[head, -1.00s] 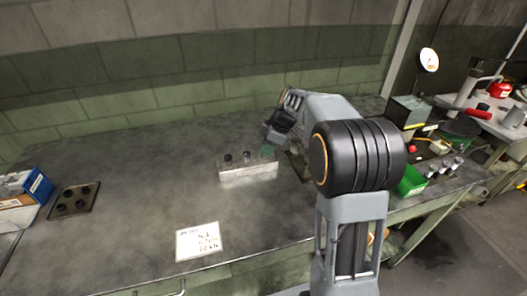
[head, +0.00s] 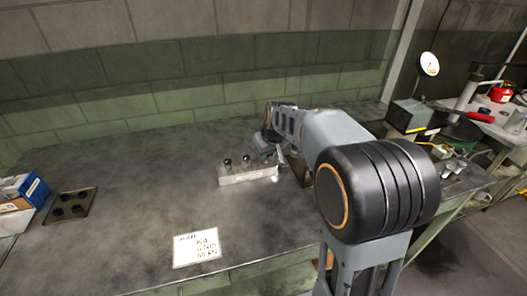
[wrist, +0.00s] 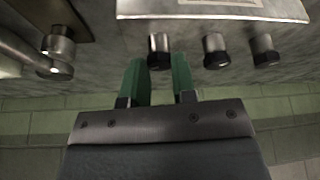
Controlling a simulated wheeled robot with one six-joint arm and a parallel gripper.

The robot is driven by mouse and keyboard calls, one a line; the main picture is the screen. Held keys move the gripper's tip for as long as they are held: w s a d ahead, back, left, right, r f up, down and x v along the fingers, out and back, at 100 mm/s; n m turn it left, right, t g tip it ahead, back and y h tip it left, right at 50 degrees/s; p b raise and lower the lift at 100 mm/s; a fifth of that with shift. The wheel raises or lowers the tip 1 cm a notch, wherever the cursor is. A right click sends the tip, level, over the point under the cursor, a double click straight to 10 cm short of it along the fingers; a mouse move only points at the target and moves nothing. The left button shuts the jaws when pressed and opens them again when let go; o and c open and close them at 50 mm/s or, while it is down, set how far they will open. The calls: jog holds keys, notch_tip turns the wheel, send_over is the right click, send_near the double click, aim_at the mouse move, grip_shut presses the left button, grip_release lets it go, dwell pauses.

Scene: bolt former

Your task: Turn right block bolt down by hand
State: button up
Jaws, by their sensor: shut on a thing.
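A pale metal block (head: 248,178) stands on the grey bench in the head view; its face also shows along the top of the wrist view (wrist: 215,10). It bears three dark-headed bolts. The left bolt (head: 228,164) and middle bolt (head: 246,161) stand clear in the head view. The right block bolt (wrist: 159,48) is at my fingertips in the wrist view; my gripper mostly hides it in the head view. My gripper (wrist: 160,68), with green fingers, is shut on that bolt's head, one finger on each side. The middle bolt (wrist: 215,50) is just beside the fingers.
A paper card (head: 196,247) lies in front of the block. A dark plate with holes (head: 72,203) and a blue box (head: 30,188) are at the left. A metal cylinder (wrist: 57,48) is beside the fingers in the wrist view.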

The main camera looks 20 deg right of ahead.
jog(key=m, duration=0.2)
jog(key=m+h, duration=0.1)
jog(key=m, duration=0.1)
jog(key=m+h, duration=0.1)
jog(key=m, duration=0.1)
jog(key=shift+a+f, duration=0.1)
jog(key=shift+a, duration=0.15)
jog(key=shift+s+m+h, duration=0.1)
jog(key=shift+m+h, duration=0.2)
jog(key=o, duration=0.9)
jog(key=shift+s+a+r, duration=0.1)
jog(key=shift+r, duration=0.5)
jog(key=p+v, duration=0.1)
jog(key=v, duration=1.1)
jog(key=shift+s+r, duration=0.1)
jog(key=shift+r, duration=0.25)
